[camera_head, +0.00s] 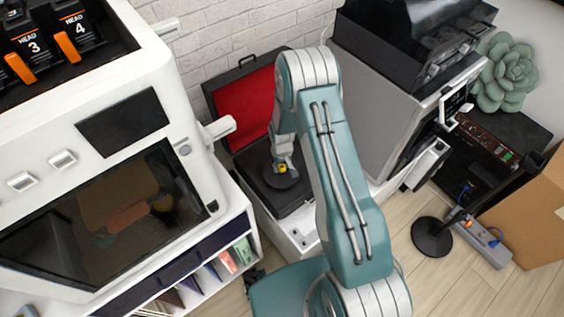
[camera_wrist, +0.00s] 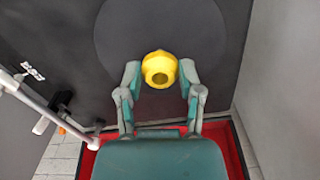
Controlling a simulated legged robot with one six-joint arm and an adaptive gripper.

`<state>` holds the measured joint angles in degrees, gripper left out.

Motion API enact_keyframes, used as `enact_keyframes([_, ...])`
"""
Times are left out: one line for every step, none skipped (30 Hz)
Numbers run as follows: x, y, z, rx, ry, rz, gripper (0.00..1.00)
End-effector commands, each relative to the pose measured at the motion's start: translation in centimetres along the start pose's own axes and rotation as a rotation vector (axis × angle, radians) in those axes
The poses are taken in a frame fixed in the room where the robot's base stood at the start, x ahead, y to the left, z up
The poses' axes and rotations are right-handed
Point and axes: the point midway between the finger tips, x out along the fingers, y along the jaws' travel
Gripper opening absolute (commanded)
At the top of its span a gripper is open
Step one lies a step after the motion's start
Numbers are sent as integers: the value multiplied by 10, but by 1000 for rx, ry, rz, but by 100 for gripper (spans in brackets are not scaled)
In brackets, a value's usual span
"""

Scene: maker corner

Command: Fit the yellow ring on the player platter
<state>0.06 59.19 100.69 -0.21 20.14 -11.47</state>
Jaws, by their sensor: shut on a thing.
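The yellow ring (camera_wrist: 160,69) is between the two fingertips of my gripper (camera_wrist: 160,80) in the wrist view, its hole facing the camera. My gripper is shut on it. The ring also shows as a small yellow spot in the head view (camera_head: 282,168), at the end of my arm. The dark round platter (camera_wrist: 190,30) lies behind the ring in the wrist view. In the head view the platter (camera_head: 273,180) is partly hidden by my gripper. I cannot tell whether the ring touches the platter. The platter's centre is hidden.
The player case (camera_head: 245,97) has a raised red-lined lid. A pale tonearm (camera_wrist: 60,110) lies left of my gripper in the wrist view. A white machine (camera_head: 150,60) stands at the left, and a grey and black machine (camera_head: 375,100) stands close on the right.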

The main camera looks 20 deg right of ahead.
Motion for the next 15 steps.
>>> enact_keyframes([4, 0, 0, 0, -1, 0, 23])
enact_keyframes([5, 0, 0, 0, -1, 0, 23])
enact_keyframes([7, 0, 0, 0, 0, 0, 23])
enact_keyframes([7, 0, 0, 0, 0, 0, 23])
enact_keyframes([8, 0, 0, 0, 1, 0, 23])
enact_keyframes([9, 0, 0, 0, 1, 0, 23])
enact_keyframes([9, 0, 0, 0, 1, 0, 23])
enact_keyframes([9, 0, 0, 0, 1, 0, 23])
enact_keyframes([9, 0, 0, 0, 1, 0, 23])
enact_keyframes([9, 0, 0, 0, 1, 0, 23])
enact_keyframes([9, 0, 0, 0, 1, 0, 23])
enact_keyframes([9, 0, 0, 0, 1, 0, 23])
enact_keyframes([9, 0, 0, 0, 1, 0, 23])
enact_keyframes([9, 0, 0, 0, 1, 0, 23])
enact_keyframes([9, 0, 0, 0, 1, 0, 23])
